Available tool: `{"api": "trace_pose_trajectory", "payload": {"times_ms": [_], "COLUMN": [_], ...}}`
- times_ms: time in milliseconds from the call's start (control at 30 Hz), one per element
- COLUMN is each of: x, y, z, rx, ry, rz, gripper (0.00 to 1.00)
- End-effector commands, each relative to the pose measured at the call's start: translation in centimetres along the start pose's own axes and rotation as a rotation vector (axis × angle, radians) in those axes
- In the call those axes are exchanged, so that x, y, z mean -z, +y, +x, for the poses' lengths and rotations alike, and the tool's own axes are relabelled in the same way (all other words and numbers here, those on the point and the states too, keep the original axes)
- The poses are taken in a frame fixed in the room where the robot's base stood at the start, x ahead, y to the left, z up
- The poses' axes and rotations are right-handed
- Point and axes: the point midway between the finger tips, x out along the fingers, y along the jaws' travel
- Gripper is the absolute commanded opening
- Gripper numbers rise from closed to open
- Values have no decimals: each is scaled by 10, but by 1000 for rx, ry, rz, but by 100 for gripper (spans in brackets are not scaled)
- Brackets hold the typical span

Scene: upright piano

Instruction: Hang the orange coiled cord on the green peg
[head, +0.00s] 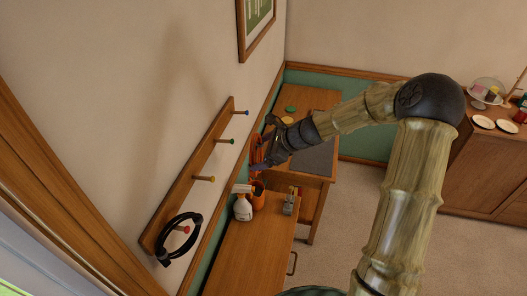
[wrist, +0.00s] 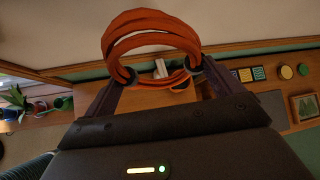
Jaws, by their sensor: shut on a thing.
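The orange coiled cord (head: 256,151) is held in my gripper (head: 262,146), to the right of the peg rail. In the wrist view, the cord (wrist: 150,22) forms several loops rising beyond the fingertips of my gripper (wrist: 163,78), and its lower part lies between the fingers. The green peg (head: 231,141) sticks out from the wooden rail on the wall. It is bare, and the cord appears apart from it. I cannot tell the depth gap between them. The green peg is not clear in the wrist view.
The rail (head: 199,163) also bears a bare blue peg (head: 246,113), a bare yellow peg (head: 211,179) and a red peg (head: 185,229) with a black coiled cord (head: 163,246).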

Motion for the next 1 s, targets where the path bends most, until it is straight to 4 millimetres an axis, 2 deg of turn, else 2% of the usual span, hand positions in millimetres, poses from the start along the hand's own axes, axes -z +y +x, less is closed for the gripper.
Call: {"api": "trace_pose_trajectory", "payload": {"times_ms": [1000], "x": [-31], "y": [1], "z": [36], "rx": [-1], "ry": [0], "rz": [-2], "gripper": [64]}}
